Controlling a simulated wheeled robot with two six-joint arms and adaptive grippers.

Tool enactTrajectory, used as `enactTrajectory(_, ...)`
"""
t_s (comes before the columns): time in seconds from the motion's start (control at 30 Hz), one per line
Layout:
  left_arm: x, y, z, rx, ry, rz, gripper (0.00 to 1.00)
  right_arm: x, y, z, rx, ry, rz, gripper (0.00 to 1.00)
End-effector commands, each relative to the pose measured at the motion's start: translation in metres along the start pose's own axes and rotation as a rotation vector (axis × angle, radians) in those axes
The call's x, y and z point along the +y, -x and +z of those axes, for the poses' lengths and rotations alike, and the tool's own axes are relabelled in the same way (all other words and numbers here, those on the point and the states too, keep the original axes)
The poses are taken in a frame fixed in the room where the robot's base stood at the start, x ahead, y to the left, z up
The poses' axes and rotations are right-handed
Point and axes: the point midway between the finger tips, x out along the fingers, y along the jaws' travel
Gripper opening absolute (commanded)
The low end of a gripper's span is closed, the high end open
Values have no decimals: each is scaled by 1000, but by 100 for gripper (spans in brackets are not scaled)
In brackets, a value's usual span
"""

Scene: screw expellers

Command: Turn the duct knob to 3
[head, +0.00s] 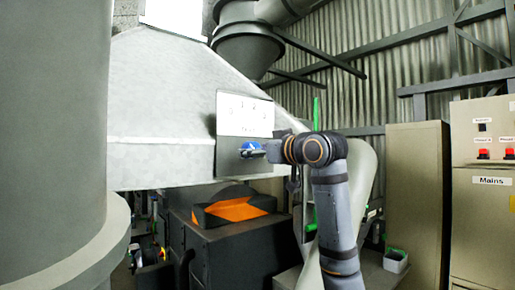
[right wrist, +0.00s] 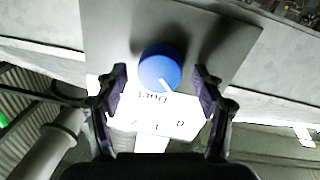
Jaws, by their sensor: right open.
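The blue duct knob (head: 251,149) sits on a grey plate on the side of the metal duct, below a white label (head: 245,114) with numbers and the word Duct. In the right wrist view the knob (right wrist: 160,66) is seen upside down, and its white pointer line leans towards the 0 side of the label (right wrist: 152,112). My right gripper (right wrist: 160,72) is open, one finger on each side of the knob, with gaps on both sides. In the head view my right gripper (head: 266,150) is at the knob, its fingers hard to make out. My left gripper is not in view.
The large sloped duct (head: 160,155) fills the left and middle. A dark machine (head: 235,245) with an orange mark stands below it. A cabinet with a Mains label (head: 490,181) and red switches stands at the right. A green post (head: 315,113) rises behind my right arm.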

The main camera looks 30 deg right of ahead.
Motion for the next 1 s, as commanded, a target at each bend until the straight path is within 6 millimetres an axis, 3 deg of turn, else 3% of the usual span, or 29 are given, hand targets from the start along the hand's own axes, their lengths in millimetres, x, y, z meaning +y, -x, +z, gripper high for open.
enactTrajectory(0.07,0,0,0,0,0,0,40,0,0,0,0,0,0,68)
enactTrajectory(0.47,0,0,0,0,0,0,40,0,0,0,-1,0,0,14)
enactTrajectory(0.77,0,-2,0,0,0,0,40,0,0,0,-3,-43,-1,14)
enactTrajectory(1.0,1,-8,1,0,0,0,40,0,0,1,-12,-190,-2,14)
